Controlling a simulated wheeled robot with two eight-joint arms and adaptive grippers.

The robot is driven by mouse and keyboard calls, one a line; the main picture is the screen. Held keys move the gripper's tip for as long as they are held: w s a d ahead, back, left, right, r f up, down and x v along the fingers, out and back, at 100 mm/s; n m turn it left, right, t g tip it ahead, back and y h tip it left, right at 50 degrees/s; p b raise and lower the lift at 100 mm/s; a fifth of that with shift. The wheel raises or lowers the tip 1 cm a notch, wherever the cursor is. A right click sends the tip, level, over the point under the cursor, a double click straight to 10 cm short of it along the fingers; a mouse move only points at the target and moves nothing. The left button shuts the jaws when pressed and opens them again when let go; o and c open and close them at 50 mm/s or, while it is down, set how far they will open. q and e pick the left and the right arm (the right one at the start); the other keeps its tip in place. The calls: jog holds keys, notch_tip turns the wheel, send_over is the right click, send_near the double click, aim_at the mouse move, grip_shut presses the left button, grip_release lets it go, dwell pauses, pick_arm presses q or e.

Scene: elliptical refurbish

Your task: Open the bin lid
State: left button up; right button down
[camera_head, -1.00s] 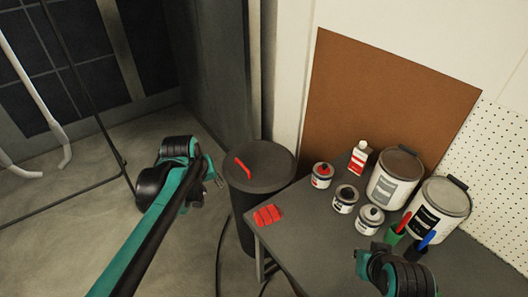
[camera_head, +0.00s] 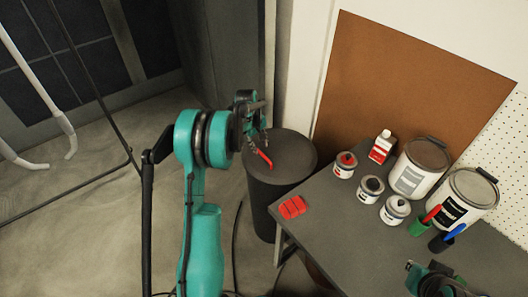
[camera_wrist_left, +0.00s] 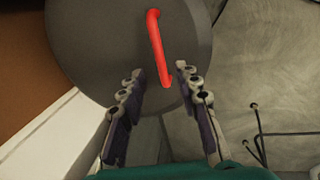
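The bin (camera_head: 262,205) is a dark grey cylinder standing on the floor left of the table. Its round grey lid (camera_head: 292,152) lies flat on top, with a red bar handle (camera_head: 262,157). My left gripper (camera_head: 262,125) is above the left part of the lid, near the handle's end. In the left wrist view the gripper (camera_wrist_left: 155,85) is open, its two fingers apart on either side of the lower end of the red handle (camera_wrist_left: 157,45). I cannot tell whether they touch it. My right gripper (camera_head: 425,275) shows partly at the lower right; its fingers are not clear.
The dark table (camera_head: 345,225) stands right of the bin, carrying a red object (camera_head: 292,207), small jars (camera_head: 370,188), a white-and-red bottle (camera_head: 382,146), and large paint cans (camera_head: 418,168). A brown board (camera_head: 410,85) leans behind. A black stand and pale pipes are at left.

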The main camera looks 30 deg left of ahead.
aim_at(262, 153)
pick_arm(q)
jog(key=f, duration=0.1)
jog(key=f+b, duration=0.1)
jog(key=f, duration=0.2)
jog(key=shift+w+d+f, duration=0.1)
jog(key=shift+w+f, duration=0.15)
jog(key=shift+w, duration=0.15)
grip_shut()
jog(key=shift+r, duration=0.1)
